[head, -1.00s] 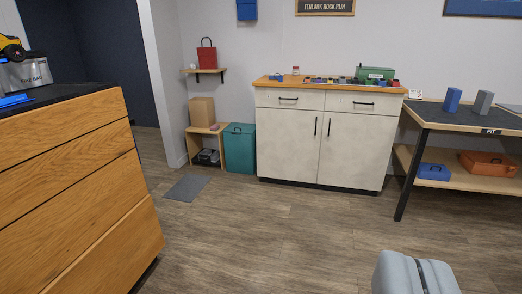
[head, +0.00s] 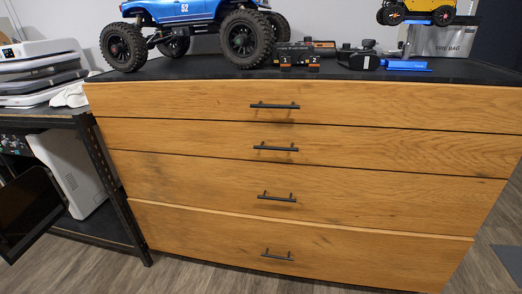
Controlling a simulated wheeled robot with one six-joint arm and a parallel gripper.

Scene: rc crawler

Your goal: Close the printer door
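A white-sided machine (head: 72,172), which looks like the printer, stands on the lower shelf of a black-framed rack at the left edge of the head view. A dark, tinted door panel with a black frame (head: 28,205) hangs out in front of it at an angle, swung open toward me. The panel is cut off by the left picture edge. Its hinge and most of the printer's inside are hidden or out of view. My gripper is not in view now.
A wooden drawer cabinet (head: 330,180) fills the middle; its bottom drawer (head: 300,248) stands slightly out. A blue RC crawler (head: 190,25) is on top. The rack's slanted black post (head: 118,195) stands between cabinet and printer. Floor shows at lower left.

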